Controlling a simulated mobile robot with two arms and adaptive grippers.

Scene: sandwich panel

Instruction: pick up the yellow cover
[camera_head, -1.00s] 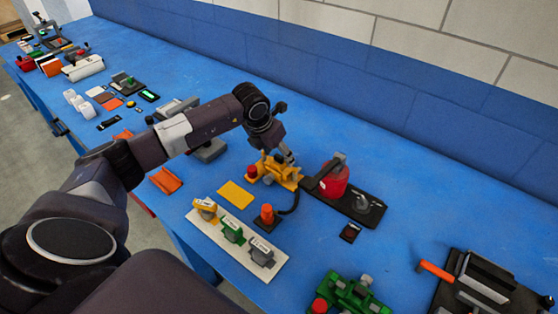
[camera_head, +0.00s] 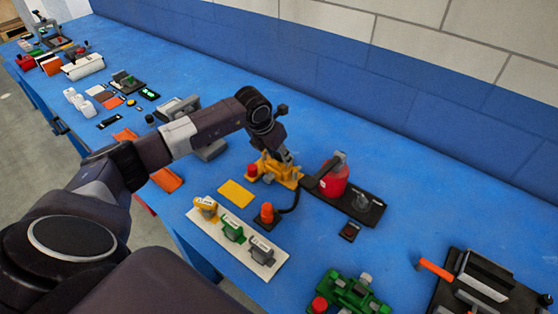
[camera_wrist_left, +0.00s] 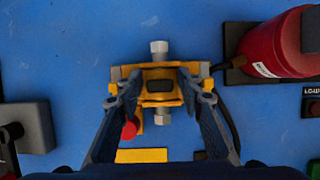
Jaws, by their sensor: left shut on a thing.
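The yellow cover (camera_wrist_left: 160,72) is a yellow piece with a dark centre, on a yellow fixture with a red button and bolt-like grey ends, seen in the left wrist view. In the head view the fixture (camera_head: 270,170) stands on the blue table, partly hidden by my left gripper (camera_head: 284,160). In the left wrist view my left gripper (camera_wrist_left: 160,80) has one finger on each side of the cover and is shut on it. I cannot tell whether the cover is clear of the fixture. My right gripper is not in view.
A flat yellow plate (camera_head: 235,193) lies in front of the fixture. A red cylinder (camera_head: 334,180) on a black base stands close on the right. A white strip (camera_head: 207,228) with coloured blocks lies nearer. A black cable runs beside the fixture. The blue table is bare toward the wall.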

